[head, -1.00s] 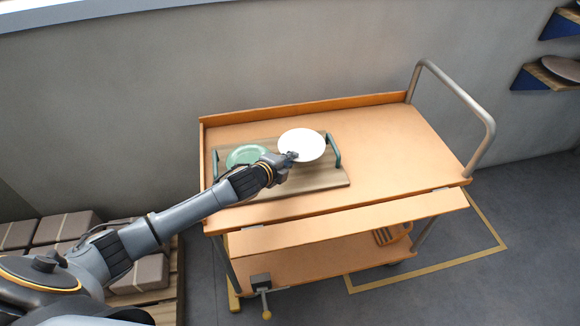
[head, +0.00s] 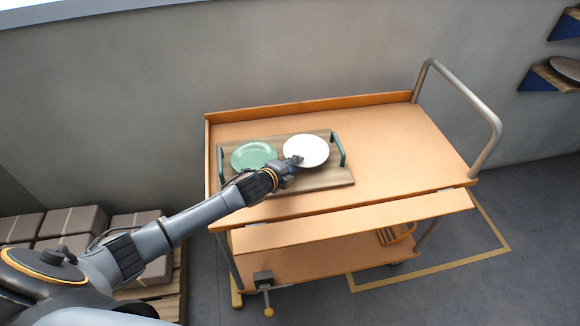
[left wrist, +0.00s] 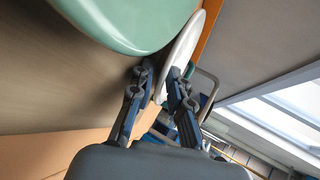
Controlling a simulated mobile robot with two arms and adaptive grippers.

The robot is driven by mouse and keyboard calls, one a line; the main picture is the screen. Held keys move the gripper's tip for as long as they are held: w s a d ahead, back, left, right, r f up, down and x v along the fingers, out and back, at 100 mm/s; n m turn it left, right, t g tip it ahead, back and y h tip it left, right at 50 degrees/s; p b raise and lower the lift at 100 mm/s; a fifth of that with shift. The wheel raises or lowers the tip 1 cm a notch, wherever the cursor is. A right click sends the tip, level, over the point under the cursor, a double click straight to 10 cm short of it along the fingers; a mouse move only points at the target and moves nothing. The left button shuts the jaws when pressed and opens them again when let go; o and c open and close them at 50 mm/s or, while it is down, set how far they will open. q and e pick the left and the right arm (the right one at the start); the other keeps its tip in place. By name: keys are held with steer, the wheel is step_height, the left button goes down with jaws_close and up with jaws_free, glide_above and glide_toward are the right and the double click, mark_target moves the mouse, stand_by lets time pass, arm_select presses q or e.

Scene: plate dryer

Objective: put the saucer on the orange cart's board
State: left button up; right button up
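The white saucer (head: 306,148) is over the right half of the wooden board (head: 320,180) on the orange cart, right of a green plate (head: 254,156). My left gripper (head: 295,161) is at its near rim. In the left wrist view the fingers (left wrist: 160,72) lie on either side of the saucer's rim (left wrist: 182,52) and appear closed on it. The saucer looks nearly edge-on there, with the green plate (left wrist: 135,20) close by. Whether the saucer touches the board is hard to tell. My right gripper is not in view.
The orange cart (head: 400,150) has clear top space right of the board and a metal push handle (head: 480,100). The board has green handles (head: 338,148) at both ends. Stacked boxes (head: 75,220) stand at lower left. Wall shelves (head: 548,78) are at far right.

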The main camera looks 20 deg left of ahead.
arm_select(q)
steer(key=v, duration=1.2)
steer(key=shift+c, duration=0.2)
stand_by(0.9)
